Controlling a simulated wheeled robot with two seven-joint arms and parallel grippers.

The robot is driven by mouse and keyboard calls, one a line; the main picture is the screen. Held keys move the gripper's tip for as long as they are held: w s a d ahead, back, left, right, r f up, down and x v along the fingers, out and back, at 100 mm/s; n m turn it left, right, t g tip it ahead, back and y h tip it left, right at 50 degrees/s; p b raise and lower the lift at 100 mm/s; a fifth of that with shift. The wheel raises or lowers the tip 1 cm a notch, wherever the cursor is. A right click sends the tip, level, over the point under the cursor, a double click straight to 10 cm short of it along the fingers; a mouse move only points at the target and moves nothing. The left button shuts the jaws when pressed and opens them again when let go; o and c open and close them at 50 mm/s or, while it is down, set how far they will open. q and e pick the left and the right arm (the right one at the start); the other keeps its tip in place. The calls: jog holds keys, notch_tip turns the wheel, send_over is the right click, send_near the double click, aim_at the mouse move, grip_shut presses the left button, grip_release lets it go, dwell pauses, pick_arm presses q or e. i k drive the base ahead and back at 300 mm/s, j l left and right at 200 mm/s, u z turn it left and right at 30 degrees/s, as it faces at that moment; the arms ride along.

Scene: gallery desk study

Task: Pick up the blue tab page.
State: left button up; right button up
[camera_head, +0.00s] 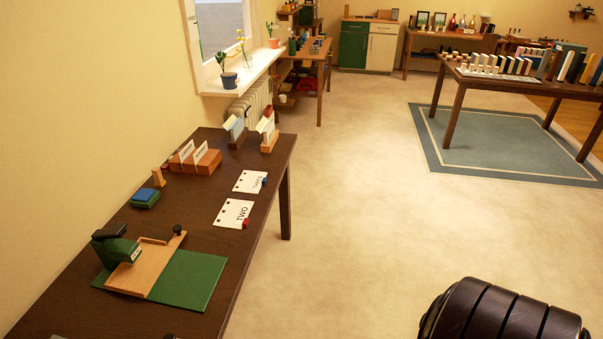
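The blue tab page (249,182) is a white sheet lettered THREE with a small blue tab at its right edge. It lies flat on the dark wooden desk (226,260), near the desk's right edge. A similar white page (233,213) lettered TWO, with a red tab, lies just in front of it, apart from it. Neither of my grippers is in view, so I cannot see whether they are open or shut.
A green punch (117,247) and wooden board sit on a green mat (190,281) at the desk's front. Wooden card holders (195,162) stand farther back. A black padded shape (505,312), seemingly a chair back, is lower right. Pale floor right of the desk is clear.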

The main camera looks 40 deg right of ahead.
aim_at(251, 183)
jog(key=z, duration=1.05)
jog(key=j+u, duration=0.15)
jog(key=u, duration=1.1)
jog(key=z, duration=1.3)
jog(key=u, duration=0.3)
jog(key=i+l+u, duration=0.15)
jog(key=u, duration=0.25)
jog(key=i+l+u, duration=0.1)
jog(key=l+u, duration=0.2)
jog(key=u, duration=0.15)
jog(key=l+u, duration=0.25)
jog(key=u, duration=0.15)
jog(key=i, duration=0.05)
